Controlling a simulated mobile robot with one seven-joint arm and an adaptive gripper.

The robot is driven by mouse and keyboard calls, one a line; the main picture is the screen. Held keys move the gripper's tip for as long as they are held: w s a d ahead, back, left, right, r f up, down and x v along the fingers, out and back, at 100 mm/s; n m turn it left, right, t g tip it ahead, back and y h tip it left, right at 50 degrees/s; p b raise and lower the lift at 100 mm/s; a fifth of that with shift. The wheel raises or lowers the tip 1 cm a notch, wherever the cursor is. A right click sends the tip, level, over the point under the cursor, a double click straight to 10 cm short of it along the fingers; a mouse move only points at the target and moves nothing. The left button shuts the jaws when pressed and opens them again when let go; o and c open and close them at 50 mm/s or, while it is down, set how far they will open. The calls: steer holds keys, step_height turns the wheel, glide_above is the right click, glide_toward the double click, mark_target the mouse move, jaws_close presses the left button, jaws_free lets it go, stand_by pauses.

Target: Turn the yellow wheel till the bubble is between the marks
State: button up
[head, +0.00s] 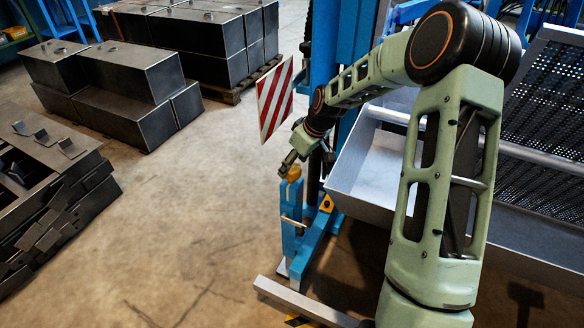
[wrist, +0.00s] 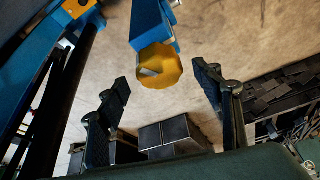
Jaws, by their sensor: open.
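The yellow wheel (head: 295,173) sits at the top of a short blue post (head: 291,215) in the head view. In the wrist view the wheel (wrist: 165,75) is a rounded yellow knob with a small grey part at its face, at the end of a blue bar (wrist: 152,22). My gripper (head: 287,162) is just above and beside the wheel. In the wrist view my gripper (wrist: 160,76) is open and empty, with one finger on each side of the wheel and clear gaps. I cannot make out the bubble or its marks.
A red-and-white striped board (head: 274,99) stands close behind my gripper. A blue column (head: 345,50) and a grey metal tray (head: 372,175) are to the right. Dark metal boxes (head: 125,75) and a stack of plates (head: 45,190) stand left. The floor between is open.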

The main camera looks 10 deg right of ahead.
steer(key=v, duration=0.9)
steer(key=shift+r, duration=0.15)
steer(key=shift+d, duration=0.15)
